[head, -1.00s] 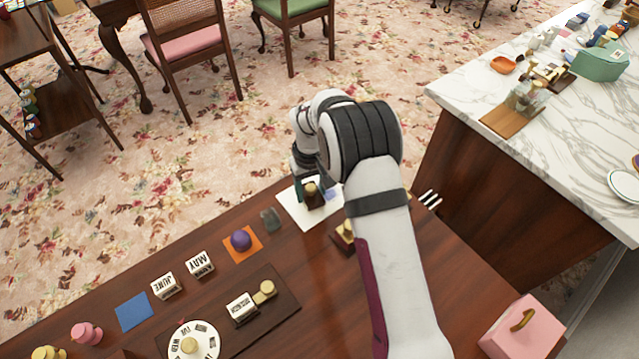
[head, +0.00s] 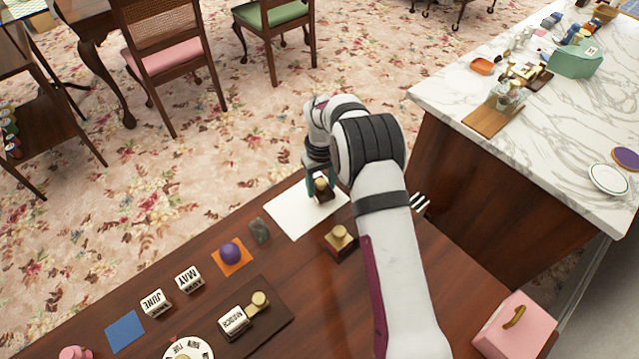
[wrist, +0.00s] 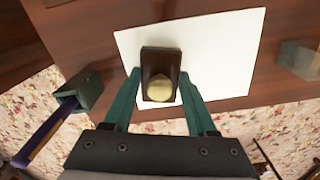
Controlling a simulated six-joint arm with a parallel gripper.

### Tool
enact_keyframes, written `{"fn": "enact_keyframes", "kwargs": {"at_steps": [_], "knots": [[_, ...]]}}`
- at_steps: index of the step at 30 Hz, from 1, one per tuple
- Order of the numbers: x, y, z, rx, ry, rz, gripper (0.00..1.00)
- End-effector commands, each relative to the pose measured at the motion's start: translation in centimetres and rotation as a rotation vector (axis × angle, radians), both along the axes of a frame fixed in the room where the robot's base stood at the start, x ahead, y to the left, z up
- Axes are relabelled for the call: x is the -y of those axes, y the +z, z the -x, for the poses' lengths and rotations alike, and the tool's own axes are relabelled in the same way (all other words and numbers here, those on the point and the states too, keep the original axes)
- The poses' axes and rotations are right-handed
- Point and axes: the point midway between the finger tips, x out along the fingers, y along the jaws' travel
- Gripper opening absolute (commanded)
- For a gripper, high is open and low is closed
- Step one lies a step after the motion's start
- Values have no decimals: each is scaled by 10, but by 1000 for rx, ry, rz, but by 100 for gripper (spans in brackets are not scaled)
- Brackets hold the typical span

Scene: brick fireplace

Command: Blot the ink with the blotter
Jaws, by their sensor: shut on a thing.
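The blotter (head: 322,193), a dark wooden block with a brass knob, is over the white paper (head: 290,216) near its far right part. My gripper (head: 319,184) is shut on the knob. In the wrist view the blotter (wrist: 152,62) sits between the two teal fingers (wrist: 160,98), above the paper (wrist: 215,60), near its lower left part. I cannot tell whether its underside touches the paper. No ink mark shows on the visible paper; the part under the blotter and fingers is hidden.
A second dark block with a brass knob (head: 341,239) stands just nearer than the paper. A grey block (head: 259,230) is left of it. A pen holder (wrist: 84,92) with a purple pen stands beside the paper. A pink box (head: 515,328) is at the near right.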

Motion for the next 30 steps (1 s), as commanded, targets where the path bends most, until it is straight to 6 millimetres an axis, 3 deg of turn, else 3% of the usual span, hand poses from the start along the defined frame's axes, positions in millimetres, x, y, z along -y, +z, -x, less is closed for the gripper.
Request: {"fn": "enact_keyframes", "kwargs": {"at_steps": [22,30], "knots": [[-49,0,49,-2,1,0,0],[-29,-1,29,0,-1,-1,0]]}}
